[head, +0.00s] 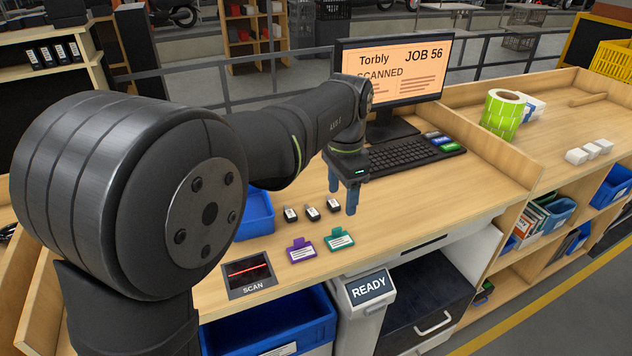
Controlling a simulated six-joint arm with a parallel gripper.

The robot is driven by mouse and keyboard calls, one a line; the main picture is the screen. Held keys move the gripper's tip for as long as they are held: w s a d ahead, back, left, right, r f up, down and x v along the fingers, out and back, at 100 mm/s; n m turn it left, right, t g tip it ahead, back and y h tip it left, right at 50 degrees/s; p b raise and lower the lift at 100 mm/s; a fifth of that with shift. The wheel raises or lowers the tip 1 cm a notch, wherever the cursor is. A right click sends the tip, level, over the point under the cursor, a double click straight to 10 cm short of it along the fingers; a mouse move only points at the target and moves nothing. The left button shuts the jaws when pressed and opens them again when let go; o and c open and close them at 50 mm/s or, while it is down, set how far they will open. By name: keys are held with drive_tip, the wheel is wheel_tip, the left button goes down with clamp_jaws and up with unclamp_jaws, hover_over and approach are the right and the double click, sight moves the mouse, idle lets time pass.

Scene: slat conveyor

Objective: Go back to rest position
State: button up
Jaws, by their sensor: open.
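My gripper (343,197) is open and empty, with its two blue fingers pointing down above the wooden table (420,210). It is right of several small black items with white labels (312,213) and in front of the black keyboard (405,163). A purple tag (301,250) and a teal tag (340,239) lie flat on the table, nearer than the gripper. My arm reaches in from the left and hides part of the table.
A monitor (392,70) reads "Torbly JOB 56 SCANNED". A scan pad (248,273) with a red line lies at the front left. A blue bin (256,213) stands partly behind my arm. A "READY" display (369,289) is at the front edge. Raised wooden edges border the table.

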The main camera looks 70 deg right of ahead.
sight(339, 240)
wheel_tip(339, 240, down, 12)
drive_tip(key=shift+f, duration=0.25)
drive_tip(key=shift+r, duration=1.9)
drive_tip(key=shift+f, duration=0.1)
